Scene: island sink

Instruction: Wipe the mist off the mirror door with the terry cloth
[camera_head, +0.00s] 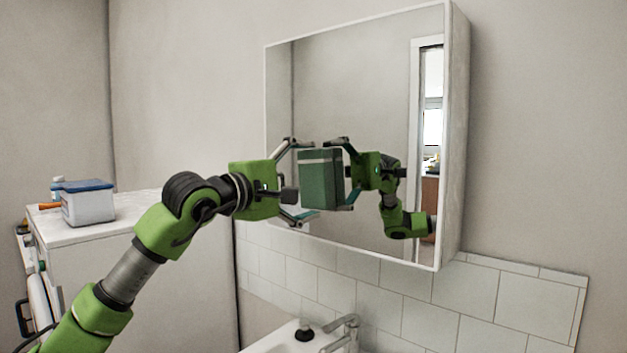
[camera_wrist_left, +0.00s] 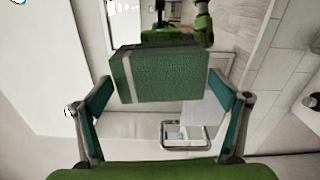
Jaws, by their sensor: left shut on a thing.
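The terry cloth (camera_head: 318,180) is a dark green folded block with a pale stripe. My left gripper (camera_head: 312,180) is shut on it and holds it up in front of the lower left part of the mirror door (camera_head: 350,85). In the left wrist view the cloth (camera_wrist_left: 165,75) sits between the two fingers of the left gripper (camera_wrist_left: 162,100). I cannot tell whether the cloth touches the glass. The mirror door reflects my green arm to the right of the cloth. I cannot clearly make out mist on the glass. My right gripper is not in view.
The mirror cabinet's white side (camera_head: 456,140) stands out from the wall. Below are white wall tiles (camera_head: 400,308), a tap (camera_head: 345,328) and a sink edge. At the left, a white cabinet (camera_head: 130,215) carries a blue-lidded box (camera_head: 88,205).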

